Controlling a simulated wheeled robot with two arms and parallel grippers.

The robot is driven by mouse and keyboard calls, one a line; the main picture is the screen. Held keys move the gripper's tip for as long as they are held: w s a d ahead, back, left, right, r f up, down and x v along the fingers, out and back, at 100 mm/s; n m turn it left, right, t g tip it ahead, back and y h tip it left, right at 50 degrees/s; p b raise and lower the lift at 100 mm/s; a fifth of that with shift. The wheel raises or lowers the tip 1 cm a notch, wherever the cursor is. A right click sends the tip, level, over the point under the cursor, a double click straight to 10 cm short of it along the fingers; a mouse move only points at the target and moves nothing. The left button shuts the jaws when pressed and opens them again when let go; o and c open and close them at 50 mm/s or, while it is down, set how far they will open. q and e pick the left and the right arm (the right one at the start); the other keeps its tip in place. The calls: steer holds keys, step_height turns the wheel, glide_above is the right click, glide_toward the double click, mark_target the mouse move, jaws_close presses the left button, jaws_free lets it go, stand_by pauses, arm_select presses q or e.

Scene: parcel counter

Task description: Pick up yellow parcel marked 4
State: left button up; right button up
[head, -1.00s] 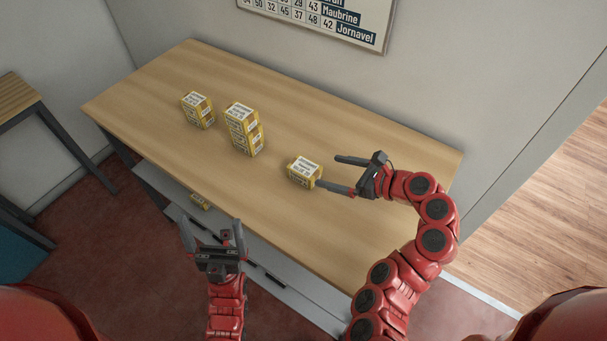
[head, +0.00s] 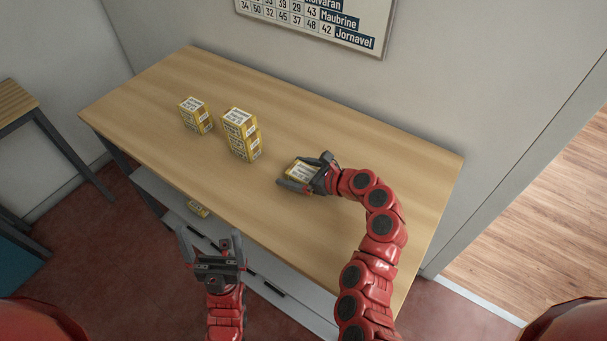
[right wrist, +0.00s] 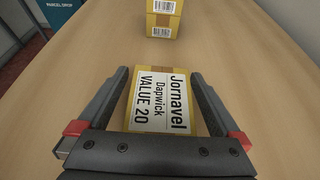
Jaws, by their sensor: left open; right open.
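A single yellow parcel (head: 298,171) lies on the table, with my right gripper (head: 296,174) around it. In the right wrist view this parcel (right wrist: 160,98) sits between the two open fingers (right wrist: 160,85); its white label reads "Jornavel Dapwick VALUE 20". No mark 4 is readable on it. A taller stack of yellow parcels (head: 241,135) stands left of it, and a shorter stack (head: 196,115) further left. Their markings are too small to read. My left gripper (head: 210,245) is open and empty in front of the table's near edge.
The wooden table (head: 380,150) is clear to the right and along its back. Another small yellow parcel (head: 198,209) lies on the lower shelf (head: 160,190). A wall board (head: 320,22) hangs behind. A side table (head: 18,100) stands at left.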

steer(key=shift+f, duration=0.1)
steer(key=c, duration=1.5)
